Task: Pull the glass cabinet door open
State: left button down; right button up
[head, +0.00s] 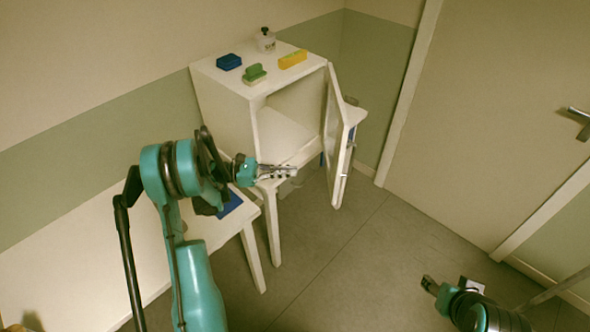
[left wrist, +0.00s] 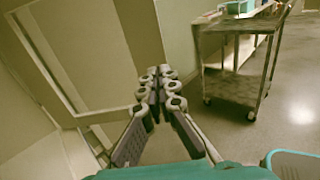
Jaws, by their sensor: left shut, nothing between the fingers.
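The white cabinet (head: 225,98) stands against the wall in the head view. Its glass door (head: 338,138) is hinged on the right and swung well open, so part of the pale inside shows. A metal handle (head: 346,160) is on the door's outer side. My left gripper (head: 290,171) is in front of the cabinet opening, left of the door and apart from it. It also shows in the left wrist view (left wrist: 160,85), with its fingertips together and nothing between them. My right gripper (head: 429,285) is low at the right, over the floor, far from the cabinet; its fingers are too small to read.
On the cabinet top are a blue block (head: 229,61), a green block (head: 254,73), a yellow block (head: 293,59) and a small bottle (head: 265,40). A low white table (head: 205,230) stands left. A wheeled cart (left wrist: 235,85) shows in the left wrist view. The middle floor is clear.

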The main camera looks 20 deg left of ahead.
aim_at(336, 170)
pick_arm(q)
jog(key=b+x, duration=0.2)
jog(key=x, duration=0.9)
jog(key=shift+w+d, duration=0.1)
jog(key=shift+d, duration=0.15)
pick_arm(e)
notch_tip(336, 170, down, 3)
jog(key=shift+r, duration=0.15)
pick_arm(q)
jog(key=shift+d, duration=0.1)
